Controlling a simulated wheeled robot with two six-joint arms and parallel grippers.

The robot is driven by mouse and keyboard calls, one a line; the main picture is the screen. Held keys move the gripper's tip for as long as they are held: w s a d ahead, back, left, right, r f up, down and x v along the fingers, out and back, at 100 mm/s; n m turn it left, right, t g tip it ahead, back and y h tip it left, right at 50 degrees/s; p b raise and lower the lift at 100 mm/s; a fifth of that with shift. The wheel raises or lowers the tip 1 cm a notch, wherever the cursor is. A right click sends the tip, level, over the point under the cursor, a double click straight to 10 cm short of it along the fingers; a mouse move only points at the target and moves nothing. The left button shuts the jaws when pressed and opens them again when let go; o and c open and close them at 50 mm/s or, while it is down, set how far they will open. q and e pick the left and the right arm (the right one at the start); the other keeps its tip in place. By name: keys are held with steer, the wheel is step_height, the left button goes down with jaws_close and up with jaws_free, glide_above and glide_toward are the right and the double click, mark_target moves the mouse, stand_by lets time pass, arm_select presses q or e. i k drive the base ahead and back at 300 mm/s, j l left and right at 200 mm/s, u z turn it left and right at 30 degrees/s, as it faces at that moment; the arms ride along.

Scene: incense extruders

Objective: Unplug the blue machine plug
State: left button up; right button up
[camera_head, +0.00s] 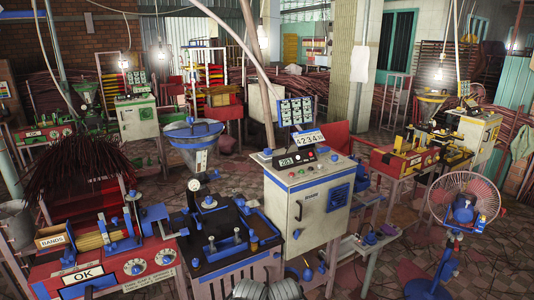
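The blue machine with its pale cabinet (322,222), blue corner trim and a control box on top stands at the middle. A blue-edged black work table (224,262) adjoins it on the left. To its right, a low white stand (352,250) holds small blue plug-like parts (371,238), with another blue one (390,229) at its right end. They look seated on the stand, but they are too small to tell which is the machine's plug or how it sits.
A red machine (110,262) with an OK label and a bundle of dark sticks (75,165) is at left. A blue-based fan (463,205) stands at right. Another red and yellow machine (405,160) is behind. Patterned floor (400,265) shows between stand and fan, with dark cables on it.

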mark_target(267, 151)
steer(key=i+l+u, duration=0.1)
steer(key=u, duration=0.35)
steer(key=i+l+u, duration=0.1)
steer(key=u, duration=0.35)
steer(key=i+l+u, duration=0.15)
steer(key=l, duration=0.25)
steer(key=i+l+u, duration=0.15)
steer(key=l, duration=0.25)
steer(key=i+l+u, duration=0.15)
steer(key=l, duration=0.25)
steer(key=i+l+u, duration=0.15)
steer(key=l, duration=0.25)
steer(key=i+l, duration=0.1)
steer(key=l, duration=0.55)
steer(key=i+l, duration=0.1)
steer(key=l, duration=0.55)
